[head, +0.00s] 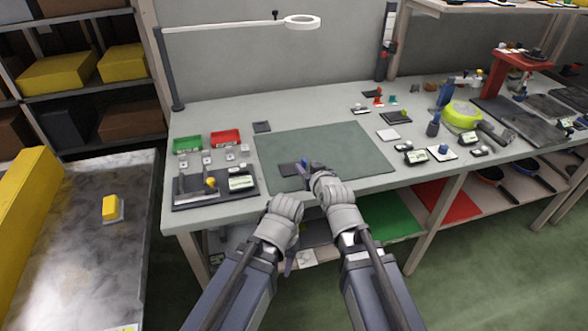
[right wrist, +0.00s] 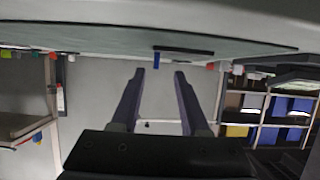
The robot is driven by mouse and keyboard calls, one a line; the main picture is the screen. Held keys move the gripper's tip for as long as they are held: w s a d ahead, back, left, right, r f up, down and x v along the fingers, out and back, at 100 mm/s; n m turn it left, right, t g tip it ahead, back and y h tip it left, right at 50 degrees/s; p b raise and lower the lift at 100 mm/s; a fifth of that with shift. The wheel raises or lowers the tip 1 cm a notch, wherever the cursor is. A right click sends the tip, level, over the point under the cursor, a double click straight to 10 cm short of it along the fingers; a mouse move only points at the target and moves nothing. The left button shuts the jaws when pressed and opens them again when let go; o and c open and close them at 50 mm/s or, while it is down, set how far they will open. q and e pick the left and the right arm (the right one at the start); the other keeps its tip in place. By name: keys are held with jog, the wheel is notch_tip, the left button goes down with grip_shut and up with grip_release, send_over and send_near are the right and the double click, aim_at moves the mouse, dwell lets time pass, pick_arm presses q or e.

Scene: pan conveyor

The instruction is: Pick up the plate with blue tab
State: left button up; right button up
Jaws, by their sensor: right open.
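The plate with the blue tab is a thin dark plate (head: 289,169) lying on the green mat, and it shows edge-on in the right wrist view (right wrist: 190,51). Its blue tab (right wrist: 157,61) stands out from the plate, between the lines of my two right fingers but beyond their tips. My right gripper (head: 309,174) is open and empty, at the right side of the plate; its fingers also show in the right wrist view (right wrist: 159,72). My left gripper (head: 288,266) hangs low in front of the table edge, and its jaw gap is not clear.
The green mat (head: 350,155) is otherwise clear. A dark tray (head: 190,203) with small parts and green (head: 188,143) and red (head: 225,137) bins stand left. Small labelled items, a yellow-green round tool (head: 462,116) and a red stand (head: 520,61) are on the right.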

aim_at(305, 162)
jog(key=shift+w+f, duration=0.1)
jog(key=shift+w, duration=0.25)
jog(key=x, duration=0.1)
jog(key=b+x, duration=0.1)
jog(key=x, duration=0.1)
jog(key=shift+w+d+f+b, duration=0.15)
jog(key=shift+w+d+b, duration=0.05)
jog(key=shift+w+b, duration=0.25)
jog(key=shift+w+a+f, duration=0.1)
jog(key=shift+w+a, duration=0.1)
jog(key=shift+w, duration=0.05)
jog(key=shift+s, duration=0.1)
jog(key=shift+c, duration=0.5)
grip_shut()
